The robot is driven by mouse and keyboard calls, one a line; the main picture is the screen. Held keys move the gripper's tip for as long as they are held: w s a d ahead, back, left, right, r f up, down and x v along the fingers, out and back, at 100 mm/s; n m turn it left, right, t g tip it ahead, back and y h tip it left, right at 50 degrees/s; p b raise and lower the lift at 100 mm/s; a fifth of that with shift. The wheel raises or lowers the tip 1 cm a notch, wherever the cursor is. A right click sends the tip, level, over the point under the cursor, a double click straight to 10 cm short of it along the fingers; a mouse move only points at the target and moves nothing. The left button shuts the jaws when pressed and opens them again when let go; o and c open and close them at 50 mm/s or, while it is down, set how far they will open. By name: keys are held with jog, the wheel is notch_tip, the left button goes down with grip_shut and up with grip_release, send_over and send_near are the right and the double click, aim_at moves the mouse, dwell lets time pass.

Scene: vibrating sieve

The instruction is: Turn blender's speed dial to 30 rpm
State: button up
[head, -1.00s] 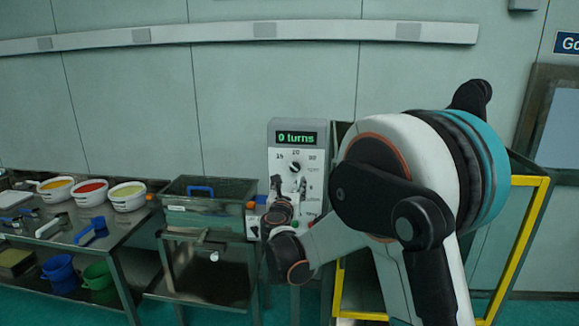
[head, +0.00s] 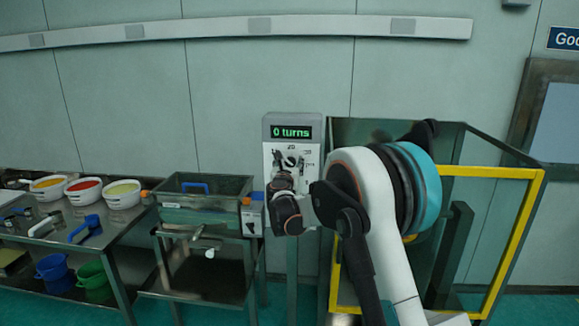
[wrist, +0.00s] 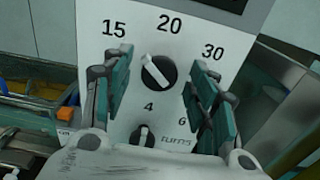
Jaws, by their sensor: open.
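The control box (head: 267,128) stands upright, and its green display (head: 291,132) reads "0 turns". In the wrist view the upper speed dial (wrist: 158,72) is a black knob with a white bar, ringed by 15, 20 and 30. The bar slants from upper left to lower right; which end is the pointer is unclear. A smaller knob (wrist: 143,134) sits below, by 4, 6 and "turns". My gripper (wrist: 161,67) is open, its fingers appearing left and right of the speed dial; contact cannot be told. In the head view my gripper (head: 289,162) partly covers the panel.
A yellow-framed enclosure (head: 490,172) stands right of the box. A clear bin (head: 205,215) on a metal stand is at its left. Further left, a steel table (head: 118,230) holds bowls of coloured powder (head: 85,188) and scoops.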

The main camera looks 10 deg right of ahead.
jog(key=shift+w+d, duration=0.1)
jog(key=shift+w, duration=0.1)
jog(key=c, duration=1.1)
jog(key=shift+o, duration=0.2)
jog(key=m, duration=0.4)
jog(key=shift+m, duration=0.4)
jog(key=m, duration=0.5)
jog(key=shift+s+d+f+b, duration=0.1)
jog(key=shift+d+b, duration=0.05)
jog(key=shift+b, duration=0.15)
jog(key=m, duration=0.5)
jog(key=shift+f+m, duration=0.1)
jog(key=shift+m, duration=0.3)
jog(key=m, duration=0.4)
jog(key=shift+f, duration=0.1)
jog(key=shift+m, duration=0.3)
